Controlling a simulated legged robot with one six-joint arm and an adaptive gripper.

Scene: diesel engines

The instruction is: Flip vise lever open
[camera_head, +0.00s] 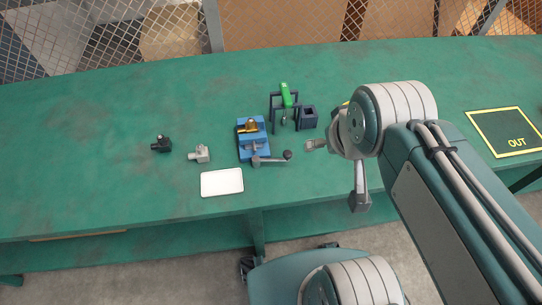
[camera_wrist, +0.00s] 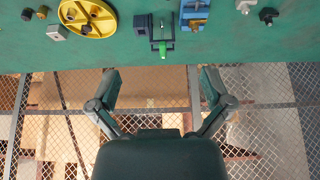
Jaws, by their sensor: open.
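The blue vise (camera_head: 244,150) stands on the green bench, left of my gripper, with a brass-coloured part (camera_head: 251,126) at its jaws. Its grey lever (camera_head: 270,160) lies along the front side and points right, ending in a dark knob (camera_head: 288,155). My gripper (camera_head: 336,172) is open and empty, to the right of the knob and apart from it. In the wrist view the gripper (camera_wrist: 160,76) shows both fingers spread with nothing between them. The vise (camera_wrist: 194,12) is cut by the top edge there, and I cannot make out the lever.
A grey fitting (camera_head: 200,154), black fitting (camera_head: 161,144) and white plate (camera_head: 222,182) lie left. A yellow wheel (camera_wrist: 87,18) and the OUT mat (camera_head: 505,132) are also here.

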